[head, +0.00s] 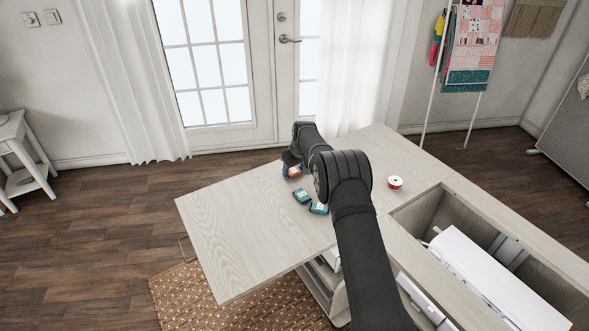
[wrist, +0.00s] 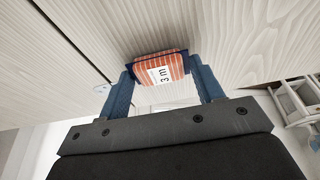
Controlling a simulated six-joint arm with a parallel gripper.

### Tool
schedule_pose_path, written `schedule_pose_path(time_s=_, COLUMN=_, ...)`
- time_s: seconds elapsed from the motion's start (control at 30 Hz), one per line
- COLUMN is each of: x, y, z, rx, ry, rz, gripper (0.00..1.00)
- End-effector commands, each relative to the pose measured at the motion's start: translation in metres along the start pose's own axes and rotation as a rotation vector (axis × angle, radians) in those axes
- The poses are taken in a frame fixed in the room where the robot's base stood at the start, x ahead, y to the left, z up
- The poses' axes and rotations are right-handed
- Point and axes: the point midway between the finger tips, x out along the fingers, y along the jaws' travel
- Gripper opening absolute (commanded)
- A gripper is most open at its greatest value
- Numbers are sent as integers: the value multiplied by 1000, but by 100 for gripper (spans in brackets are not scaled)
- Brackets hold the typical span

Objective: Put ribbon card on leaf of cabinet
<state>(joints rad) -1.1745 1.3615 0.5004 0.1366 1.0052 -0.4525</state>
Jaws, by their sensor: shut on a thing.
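The ribbon card (wrist: 158,67) is orange with pale stripes, dark blue edges and a white "3 m" label. My gripper (wrist: 164,90) is shut on it, one blue finger at each side. In the head view the ribbon card (head: 295,171) shows small and orange below my wrist, partly hidden by my gripper (head: 292,168). It is over or at the far part of the pale wood leaf (head: 235,225). The leaf's wood grain (wrist: 235,35) lies close behind the card in the wrist view. I cannot tell whether they touch.
Two teal cards (head: 301,196) (head: 319,208) lie on the pale top near my arm. A red-and-white spool (head: 395,183) stands to the right. An open well with a white machine (head: 490,275) is at the right. The leaf's left part is clear.

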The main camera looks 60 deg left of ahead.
Motion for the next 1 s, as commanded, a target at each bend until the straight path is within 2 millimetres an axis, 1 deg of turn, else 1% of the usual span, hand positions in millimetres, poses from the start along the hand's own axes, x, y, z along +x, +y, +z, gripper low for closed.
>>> schedule_pose_path(time_s=0.1, x=3, y=0, z=1, rx=0, ry=-1, rz=0, gripper=39)
schedule_pose_path(time_s=0.13, x=3, y=0, z=1, rx=0, ry=0, rz=0, gripper=63)
schedule_pose_path(time_s=0.23, x=3, y=0, z=1, rx=0, ry=0, rz=0, gripper=82)
schedule_pose_path(time_s=0.5, x=3, y=0, z=1, rx=0, ry=-1, rz=0, gripper=82)
schedule_pose_path(time_s=0.67, x=-7, y=0, z=0, rx=0, ry=0, rz=0, gripper=82)
schedule_pose_path(time_s=0.77, x=-20, y=0, z=-1, rx=0, ry=1, rz=0, gripper=82)
schedule_pose_path(time_s=1.0, x=-67, y=1, z=0, rx=1, ry=1, rz=0, gripper=82)
